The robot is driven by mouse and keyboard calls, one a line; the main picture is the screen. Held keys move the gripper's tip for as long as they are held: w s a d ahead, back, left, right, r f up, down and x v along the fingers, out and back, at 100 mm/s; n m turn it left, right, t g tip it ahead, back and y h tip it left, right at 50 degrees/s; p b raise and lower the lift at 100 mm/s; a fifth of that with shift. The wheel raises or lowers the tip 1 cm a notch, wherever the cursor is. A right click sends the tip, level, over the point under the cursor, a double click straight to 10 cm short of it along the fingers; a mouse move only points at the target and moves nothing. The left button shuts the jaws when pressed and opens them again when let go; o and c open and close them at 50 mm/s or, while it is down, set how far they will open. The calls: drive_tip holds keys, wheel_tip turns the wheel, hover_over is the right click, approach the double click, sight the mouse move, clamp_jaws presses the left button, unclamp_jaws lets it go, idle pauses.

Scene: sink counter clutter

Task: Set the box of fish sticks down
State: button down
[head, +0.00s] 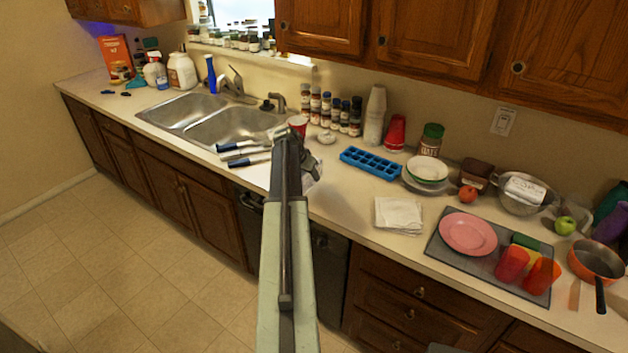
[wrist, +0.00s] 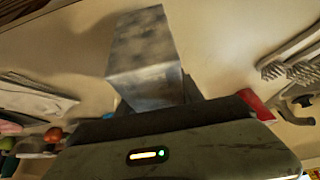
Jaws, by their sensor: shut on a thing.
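The box of fish sticks (wrist: 146,62) shows in the wrist view as a pale grey, blurred box, and its printing cannot be read. My gripper (wrist: 150,104) is shut on its near end. In the head view my gripper (head: 291,142) is over the counter's front part, right of the sink. There my arm hides most of the box, and only a pale part (head: 309,172) shows to its right. I cannot tell whether the box touches the counter (head: 345,197).
A blue ice tray (head: 371,163) and white napkins (head: 398,214) are to the right. Bare counter lies between my gripper and the napkins.

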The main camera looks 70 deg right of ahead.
drive_tip(key=shift+s+d+f, duration=0.1)
drive_tip(key=shift+s+d, duration=0.1)
drive_tip(key=shift+d, duration=1.2)
drive_tip(key=f+b, duration=0.2)
drive_tip(key=d+f+b, duration=0.1)
drive_tip(key=f+b, duration=0.1)
drive_tip(key=c, duration=0.8)
unclamp_jaws()
drive_tip(key=shift+o, duration=0.2)
drive_tip(key=shift+s+r, duration=0.1)
drive_tip(key=shift+r+p, duration=0.25)
drive_tip(key=shift+p, duration=0.05)
drive_tip(key=p+v, duration=1)
drive_tip(key=v, duration=0.2)
drive_tip(key=shift+f, duration=0.15)
